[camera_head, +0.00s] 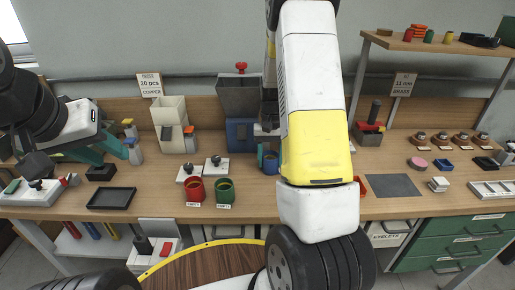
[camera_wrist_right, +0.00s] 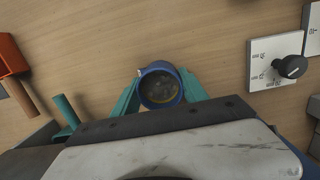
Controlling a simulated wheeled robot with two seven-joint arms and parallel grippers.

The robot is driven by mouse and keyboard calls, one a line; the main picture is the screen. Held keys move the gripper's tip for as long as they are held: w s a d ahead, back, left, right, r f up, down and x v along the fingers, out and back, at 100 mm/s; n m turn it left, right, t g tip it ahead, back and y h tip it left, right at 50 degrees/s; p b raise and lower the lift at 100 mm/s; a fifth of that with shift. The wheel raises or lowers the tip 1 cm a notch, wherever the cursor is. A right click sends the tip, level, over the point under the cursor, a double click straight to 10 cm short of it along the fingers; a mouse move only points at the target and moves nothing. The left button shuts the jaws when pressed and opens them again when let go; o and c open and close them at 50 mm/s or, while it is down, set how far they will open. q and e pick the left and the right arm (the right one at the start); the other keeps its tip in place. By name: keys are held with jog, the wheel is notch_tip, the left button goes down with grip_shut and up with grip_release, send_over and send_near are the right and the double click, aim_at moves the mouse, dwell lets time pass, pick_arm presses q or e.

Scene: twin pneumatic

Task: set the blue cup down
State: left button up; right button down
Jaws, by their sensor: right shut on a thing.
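The blue cup (camera_wrist_right: 149,88) is between the teal fingers of my right gripper (camera_wrist_right: 160,92) in the right wrist view, which looks into its dark inside. The fingers touch it from both sides.
A red cup (camera_head: 195,189) and a green cup (camera_head: 224,190) stand at the table's front edge. White plates with black knobs (camera_head: 216,167) lie behind them. A grey hopper machine (camera_head: 238,97) stands behind the blue cup. A grey mat (camera_head: 386,185) lies right of my arm.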

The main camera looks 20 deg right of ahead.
jog(key=shift+f, duration=0.2)
jog(key=c, duration=0.6)
grip_release()
